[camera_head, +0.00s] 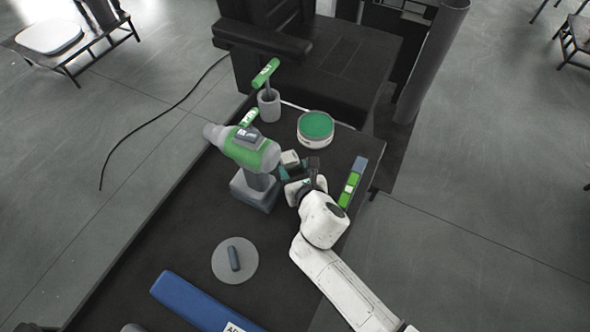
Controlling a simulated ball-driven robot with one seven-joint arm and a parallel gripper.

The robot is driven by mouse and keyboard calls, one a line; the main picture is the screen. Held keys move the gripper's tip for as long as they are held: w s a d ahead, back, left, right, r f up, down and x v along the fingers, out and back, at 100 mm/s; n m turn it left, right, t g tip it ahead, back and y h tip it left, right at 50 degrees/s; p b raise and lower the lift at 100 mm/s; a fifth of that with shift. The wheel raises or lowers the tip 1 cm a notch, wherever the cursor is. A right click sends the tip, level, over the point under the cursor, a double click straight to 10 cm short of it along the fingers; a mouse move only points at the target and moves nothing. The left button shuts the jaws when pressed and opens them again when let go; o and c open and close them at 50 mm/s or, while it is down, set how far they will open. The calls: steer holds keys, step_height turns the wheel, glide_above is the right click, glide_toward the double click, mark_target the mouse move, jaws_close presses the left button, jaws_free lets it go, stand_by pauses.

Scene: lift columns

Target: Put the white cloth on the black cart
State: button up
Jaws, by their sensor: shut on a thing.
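My gripper (302,170) is at the end of my white arm, just right of the green and grey drill. It is shut on a small whitish thing (290,157), partly hidden by the fingers. I cannot tell whether this is the white cloth, and no other cloth shows clearly. The dark flat top (190,225) below my gripper may be the black cart; its wheels and sides are not clear. A black blocky unit (345,60) with a raised back stands beyond its far end.
Close to my gripper stand the drill (250,150), a green-topped tin (315,128) and a green and blue bar (351,185). A grey cup (269,104) holds a green-handled tool. A grey disc (235,260) and blue bar (205,303) lie nearer. The middle top has bare room.

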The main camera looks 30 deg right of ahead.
steer(key=o, duration=1.1)
steer(key=shift+f, duration=0.1)
steer(key=shift+r, duration=0.2)
steer(key=v, duration=1.2)
steer(key=shift+p, duration=0.35)
